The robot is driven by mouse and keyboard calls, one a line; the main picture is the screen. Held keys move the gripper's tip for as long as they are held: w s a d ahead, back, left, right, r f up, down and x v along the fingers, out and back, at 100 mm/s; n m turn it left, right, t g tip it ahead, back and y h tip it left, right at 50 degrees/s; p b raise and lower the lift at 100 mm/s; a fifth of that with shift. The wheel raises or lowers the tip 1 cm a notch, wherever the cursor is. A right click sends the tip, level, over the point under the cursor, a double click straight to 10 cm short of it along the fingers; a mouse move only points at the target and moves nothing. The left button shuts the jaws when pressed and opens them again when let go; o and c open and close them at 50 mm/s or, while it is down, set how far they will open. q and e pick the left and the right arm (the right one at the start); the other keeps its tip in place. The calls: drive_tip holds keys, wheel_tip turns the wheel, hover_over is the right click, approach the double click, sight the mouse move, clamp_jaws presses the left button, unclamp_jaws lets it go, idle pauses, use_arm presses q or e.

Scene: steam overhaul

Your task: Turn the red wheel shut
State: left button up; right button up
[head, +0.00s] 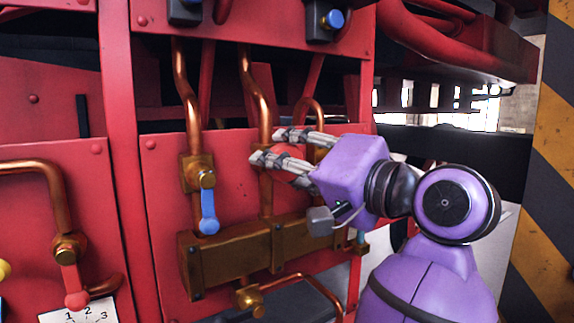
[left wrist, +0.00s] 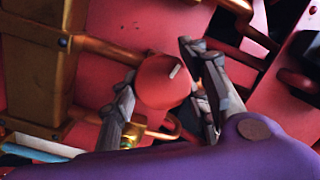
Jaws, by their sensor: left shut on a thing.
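The red wheel (left wrist: 163,84) shows in the left wrist view as a rounded red knob with a pale mark on its face. My left gripper (left wrist: 160,62) has one finger on each side of it and is shut on it. In the head view my left gripper (head: 266,146) reaches in front of the red panel, its fingers pointing left. There the wheel (head: 301,183) is mostly hidden behind the fingers and the purple wrist. My right gripper is in neither view.
A blue-handled lever valve (head: 208,212) hangs left of my gripper, above a brass manifold (head: 225,258). A red-handled lever valve (head: 74,285) is farther left. Copper pipes (head: 257,95) run close above my fingers. A striped post (head: 550,170) stands at the right.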

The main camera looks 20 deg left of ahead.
use_arm(q)
drive_tip(key=shift+f, duration=0.2)
drive_tip(key=shift+m, duration=0.8)
drive_tip(key=shift+f+m+b, duration=0.15)
drive_tip(key=shift+m+b, duration=0.35)
drive_tip(key=shift+m, duration=0.7)
drive_tip(key=m+t, duration=0.1)
drive_tip(key=m, duration=0.4)
drive_tip(key=shift+s+a+y, duration=0.1)
drive_tip(key=shift+a+y, duration=0.05)
drive_tip(key=shift+y, duration=0.15)
drive_tip(key=m+p, duration=0.1)
drive_tip(key=m, duration=0.3)
drive_tip(key=shift+t, duration=0.4)
drive_tip(key=shift+s+r+m+t+p, duration=0.15)
drive_tip(key=shift+m+t+p, duration=0.45)
drive_tip(key=shift+m, duration=1.4)
drive_tip(key=shift+r, duration=0.1)
